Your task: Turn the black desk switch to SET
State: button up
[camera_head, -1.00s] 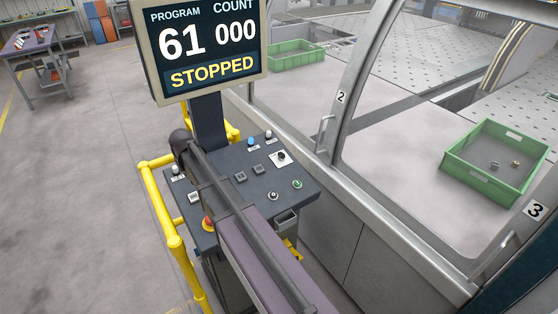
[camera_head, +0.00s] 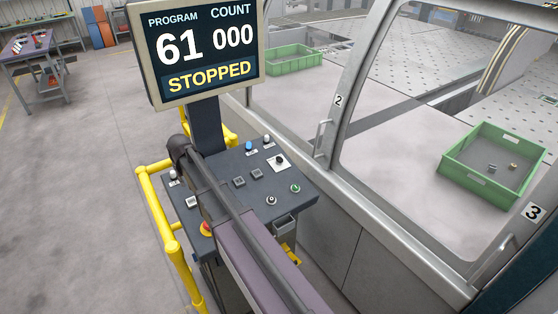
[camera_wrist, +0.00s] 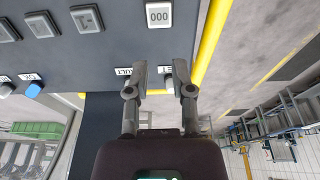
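A black-knobbed switch (camera_head: 280,160) on a white plate sits on the right half of the dark control desk (camera_head: 222,188). Its markings are too small to read. My gripper (camera_head: 177,149) is at the far left of the desk, away from that switch.
A blue button (camera_head: 248,146), a green-marked button (camera_head: 295,188) and a red emergency stop (camera_head: 206,229) are on the desk. The screen (camera_head: 205,50) reads STOPPED above it. A yellow rail (camera_head: 160,210) runs along the left. A glazed machine front (camera_head: 345,110) stands at right.

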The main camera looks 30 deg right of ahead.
jog(key=s+f+g+b, duration=0.1)
jog(key=s+f+b, duration=0.9)
jog(key=s, duration=0.3)
jog(key=s+f+g+b, duration=0.1)
jog(key=s+f+b, duration=0.9)
jog(key=s, duration=0.3)
jog(key=shift+f+g, duration=0.4)
jog(key=shift+f, duration=0.05)
jog(key=shift+a, duration=0.1)
